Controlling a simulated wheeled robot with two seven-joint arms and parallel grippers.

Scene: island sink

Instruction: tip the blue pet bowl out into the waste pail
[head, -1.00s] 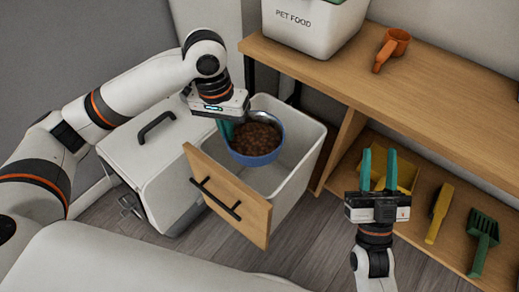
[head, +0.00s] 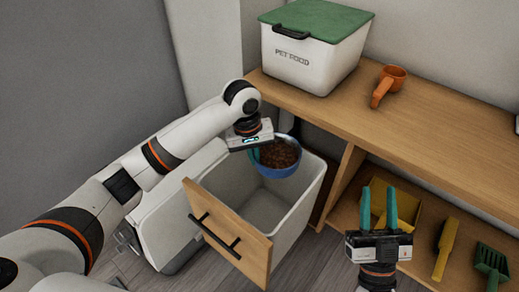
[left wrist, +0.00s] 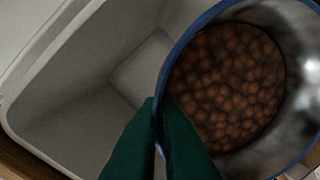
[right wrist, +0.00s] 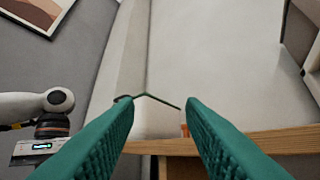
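The blue pet bowl (head: 276,170) is full of brown kibble (head: 277,154) and hangs over the far part of the waste pail (head: 294,211). The pail is a white bin behind a wooden front, and its visible inside looks empty. My left gripper (head: 255,154) is shut on the bowl's rim; the left wrist view shows the green fingers (left wrist: 162,115) pinching the blue rim, with kibble (left wrist: 225,85) inside. The bowl looks about level. My right gripper (head: 378,210) is open and empty, pointing up in front of the shelf; its spread fingers show in the right wrist view (right wrist: 160,125).
A wooden bench (head: 440,120) stands right of the pail, with a pet food bin (head: 308,58) and an orange scoop (head: 388,85) on top. On its lower shelf are a yellow dustpan (head: 404,206), a yellow brush (head: 446,248) and a green slotted scoop (head: 491,262). A white box stands left of the pail.

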